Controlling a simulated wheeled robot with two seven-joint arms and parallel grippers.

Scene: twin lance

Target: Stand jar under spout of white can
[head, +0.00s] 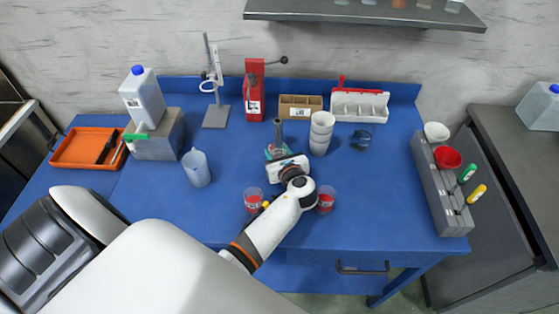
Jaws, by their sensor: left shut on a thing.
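My left gripper (279,150) is at the table's middle, well right of that jar, shut on a small teal thing (269,153) with a dark upright stem. The hand hides much of it, and I cannot tell what it is. My right gripper is not in view.
Two cups with red contents (253,201) (326,199) flank my forearm. White stacked cups (321,132) and a dark glass (361,139) stand right of the hand. An orange tray (88,148) lies left of the block.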

